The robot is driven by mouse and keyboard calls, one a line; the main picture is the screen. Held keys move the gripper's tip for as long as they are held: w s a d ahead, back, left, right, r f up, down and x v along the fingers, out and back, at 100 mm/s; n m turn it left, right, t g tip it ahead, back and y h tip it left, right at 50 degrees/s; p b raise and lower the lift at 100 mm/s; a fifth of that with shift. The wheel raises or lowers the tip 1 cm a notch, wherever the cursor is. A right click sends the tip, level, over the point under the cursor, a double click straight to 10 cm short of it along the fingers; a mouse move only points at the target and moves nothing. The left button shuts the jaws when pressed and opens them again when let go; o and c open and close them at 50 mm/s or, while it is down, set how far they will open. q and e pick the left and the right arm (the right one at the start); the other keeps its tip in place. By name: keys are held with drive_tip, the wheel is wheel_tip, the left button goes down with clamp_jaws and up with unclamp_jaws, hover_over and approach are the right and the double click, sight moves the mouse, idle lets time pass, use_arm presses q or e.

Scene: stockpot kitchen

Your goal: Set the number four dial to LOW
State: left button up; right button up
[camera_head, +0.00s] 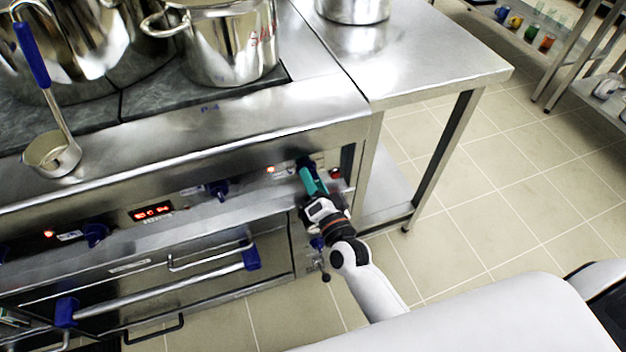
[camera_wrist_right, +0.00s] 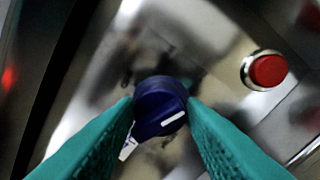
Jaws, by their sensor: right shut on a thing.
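A dark blue dial (camera_wrist_right: 160,108) with a white pointer line sits on the steel front panel in the right wrist view. My right gripper (camera_wrist_right: 161,112) has its teal fingers on both sides of this dial and is shut on it. The white line lies at the dial's lower right, slanting up to the right. In the head view my right gripper (camera_head: 309,172) reaches the right end of the stove's panel, and the dial (camera_head: 304,162) is mostly hidden behind it. The dial's markings cannot be read. My left gripper is not in view.
A red button (camera_wrist_right: 268,70) is close to the right of the dial. Other blue dials (camera_head: 218,188) and a red display (camera_head: 151,212) are along the panel. An oven handle (camera_head: 170,287) juts out below. Pots (camera_head: 232,45) and a ladle (camera_head: 52,155) are on top.

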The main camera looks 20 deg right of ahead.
drive_tip(key=o, duration=1)
drive_tip(key=shift+d, duration=0.1)
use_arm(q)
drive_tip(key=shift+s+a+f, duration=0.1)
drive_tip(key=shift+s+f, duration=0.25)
use_arm(e)
drive_tip(key=s, duration=1.2)
drive_tip(key=shift+d+f, duration=0.35)
drive_tip(key=shift+d, duration=0.05)
